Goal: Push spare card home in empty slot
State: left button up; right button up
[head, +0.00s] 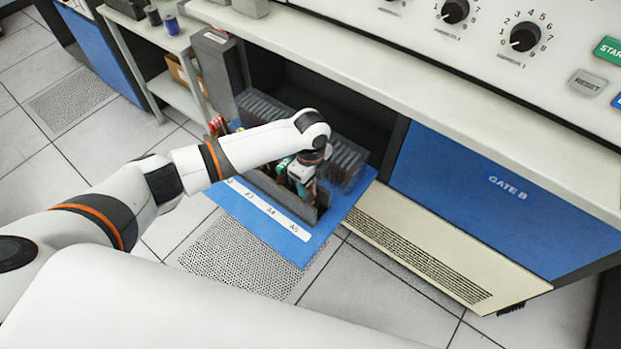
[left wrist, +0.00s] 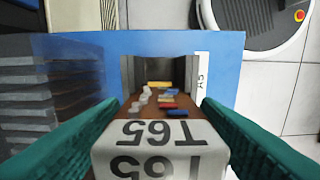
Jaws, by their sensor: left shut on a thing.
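A spare card (left wrist: 160,147) with a white handle marked T65 and a brown board carrying small parts fills the middle of the left wrist view. My left gripper (left wrist: 160,130) is shut on its handle, a green finger on each side. The far end of the board lies between the grey walls of a slot by the label A5 (left wrist: 201,82); how deep it sits I cannot tell. In the head view my left gripper (head: 301,178) is over the card rack (head: 262,183), and the arm hides part of it. My right gripper is not in view.
The rack sits in a pulled-out blue drawer (head: 290,247) with a white label strip, beneath the console ledge (head: 400,82). Grey ribbed blocks (left wrist: 50,92) stand close beside the left finger. A blue panel marked GATE B (head: 480,190) is to the right.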

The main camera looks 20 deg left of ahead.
pick_arm(q)
jog(key=shift+f+b, duration=0.6)
jog(key=shift+f, duration=0.75)
dwell(0.4)
jog(key=o, duration=1.1)
jog(key=shift+c, duration=0.2)
